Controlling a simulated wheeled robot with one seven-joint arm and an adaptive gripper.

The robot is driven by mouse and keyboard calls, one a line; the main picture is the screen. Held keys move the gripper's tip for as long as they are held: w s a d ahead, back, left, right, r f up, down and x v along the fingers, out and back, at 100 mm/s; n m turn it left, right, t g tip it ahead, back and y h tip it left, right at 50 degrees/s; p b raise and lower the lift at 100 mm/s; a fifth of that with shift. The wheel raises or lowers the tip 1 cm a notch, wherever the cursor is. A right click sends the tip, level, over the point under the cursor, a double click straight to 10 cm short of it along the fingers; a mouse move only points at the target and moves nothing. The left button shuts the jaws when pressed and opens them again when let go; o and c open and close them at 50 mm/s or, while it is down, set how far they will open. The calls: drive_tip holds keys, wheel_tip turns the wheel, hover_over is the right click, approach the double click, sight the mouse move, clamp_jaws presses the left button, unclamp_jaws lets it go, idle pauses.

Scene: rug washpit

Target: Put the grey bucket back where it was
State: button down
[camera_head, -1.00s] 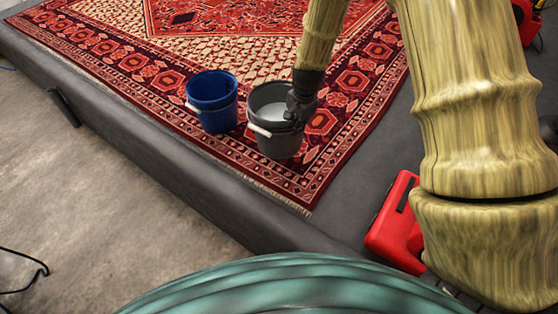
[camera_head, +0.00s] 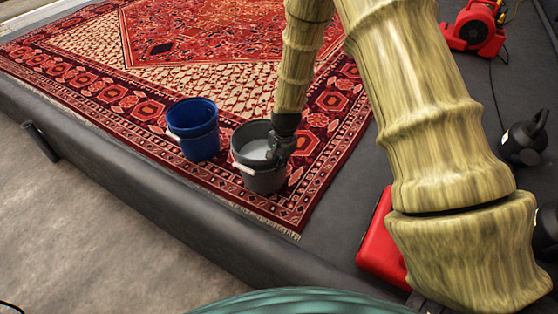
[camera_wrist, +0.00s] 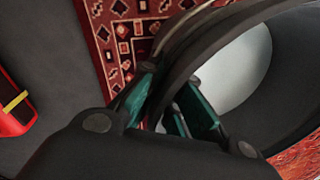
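The grey bucket (camera_head: 262,180) is upright over the patterned rug (camera_head: 95,60), near the rug's front corner. Pale liquid shows inside it. In the wrist view, the bucket's dark rim (camera_wrist: 180,65) runs between the teal finger pads of my gripper (camera_wrist: 168,105), one outside the wall and the others inside. My gripper (camera_head: 280,148) appears shut on the rim, at the bucket's right side. I cannot tell whether the bucket's base touches the rug.
A blue bucket (camera_head: 194,130) stands on the rug just left of the grey one. A red case (camera_head: 380,245) is at lower right, a red blower (camera_head: 475,27) at upper right, and a black device (camera_head: 524,138) on the right. The grey platform's edge drops to concrete at front left.

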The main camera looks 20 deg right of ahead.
sight(279, 175)
drive_tip(key=shift+w+f, duration=0.15)
drive_tip(key=shift+f, duration=1.2)
drive_tip(key=c, duration=1.6)
unclamp_jaws()
drive_tip(key=shift+s+f+b, duration=0.15)
drive_tip(key=shift+s+b, duration=0.05)
drive_tip(key=shift+b, duration=0.1)
drive_tip(key=shift+c, duration=0.2)
wheel_tip(279, 175, up, 12)
drive_tip(key=s+p, duration=0.1)
drive_tip(key=p, duration=0.1)
drive_tip(key=shift+s+d, duration=0.25)
drive_tip(key=shift+s, duration=0.05)
